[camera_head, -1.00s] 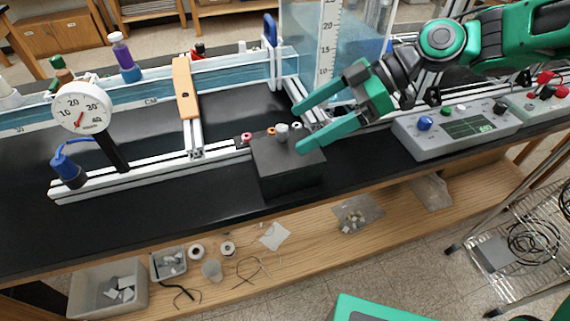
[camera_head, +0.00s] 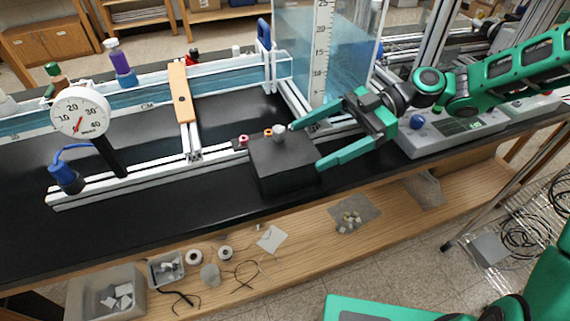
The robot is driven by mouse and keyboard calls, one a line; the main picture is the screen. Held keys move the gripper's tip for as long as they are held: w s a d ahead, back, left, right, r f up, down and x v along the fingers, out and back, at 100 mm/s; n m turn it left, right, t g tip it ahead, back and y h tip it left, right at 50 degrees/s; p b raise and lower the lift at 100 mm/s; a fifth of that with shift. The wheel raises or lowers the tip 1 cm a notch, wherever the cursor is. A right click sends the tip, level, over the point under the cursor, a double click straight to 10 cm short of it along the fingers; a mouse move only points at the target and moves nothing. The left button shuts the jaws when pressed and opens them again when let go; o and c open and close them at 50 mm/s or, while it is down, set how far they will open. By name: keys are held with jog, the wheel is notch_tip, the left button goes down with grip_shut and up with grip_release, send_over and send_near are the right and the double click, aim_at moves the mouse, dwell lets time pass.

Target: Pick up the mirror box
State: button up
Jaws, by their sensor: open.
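A dark grey box (camera_head: 284,168) with a small grey knob (camera_head: 279,134) on top sits on the black bench top, against the front rail of the metal frame. It appears to be the mirror box, though no mirror face shows. My gripper (camera_head: 304,147) is open and empty at the right of the box. Its upper fingertip is close to the knob in the picture, and its lower fingertip is by the box's right side. I cannot tell whether either finger touches the box.
Metal extrusion rails (camera_head: 120,183) run behind and left of the box. A tall clear water tank (camera_head: 345,60) stands behind. A round dial gauge (camera_head: 79,113) is at left. A grey instrument (camera_head: 448,130) is at right. The black bench in front of the box (camera_head: 190,212) is clear.

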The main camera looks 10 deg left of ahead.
aim_at(301, 146)
jog(key=shift+x, duration=2.8)
jog(key=shift+w+a+r, duration=0.1)
jog(key=shift+w, duration=0.05)
jog(key=c, duration=1)
